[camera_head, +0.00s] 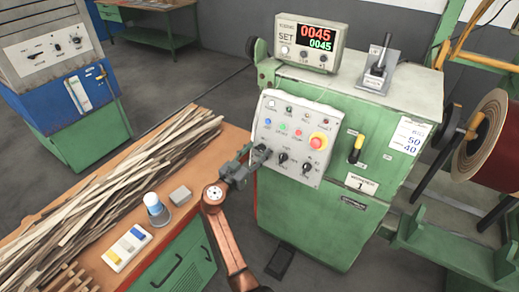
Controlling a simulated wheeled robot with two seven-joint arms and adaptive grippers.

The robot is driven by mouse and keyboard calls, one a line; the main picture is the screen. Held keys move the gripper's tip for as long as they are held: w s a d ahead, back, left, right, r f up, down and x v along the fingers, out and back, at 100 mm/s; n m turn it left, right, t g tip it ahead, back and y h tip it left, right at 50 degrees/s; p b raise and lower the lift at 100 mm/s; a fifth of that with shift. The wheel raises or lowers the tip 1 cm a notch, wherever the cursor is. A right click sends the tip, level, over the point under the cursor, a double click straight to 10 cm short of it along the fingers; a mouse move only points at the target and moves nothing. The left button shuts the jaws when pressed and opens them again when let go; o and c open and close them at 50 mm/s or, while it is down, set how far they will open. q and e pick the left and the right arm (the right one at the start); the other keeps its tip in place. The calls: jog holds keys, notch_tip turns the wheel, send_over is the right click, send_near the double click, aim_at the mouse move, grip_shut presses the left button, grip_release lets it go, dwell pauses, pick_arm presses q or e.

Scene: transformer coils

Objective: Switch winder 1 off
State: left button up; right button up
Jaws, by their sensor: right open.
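Winder 1 (330,215) is a green machine right of centre, with a "1" label (361,183) on its front. The counter box (309,43) on top is lit and reads 0045 in red and 0045 in green. My right gripper (257,156) is open at the panel's lower left edge and hides that corner; I cannot tell whether it touches anything there. My left gripper is out of view.
A yellow-handled lever (356,149) is right of the panel. A foot pedal (281,262) lies on the floor. A copper-coloured spool (492,135) is at right.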

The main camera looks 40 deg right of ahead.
jog(key=shift+d, duration=0.2)
jog(key=shift+c, duration=0.4)
jog(key=c, duration=1.1)
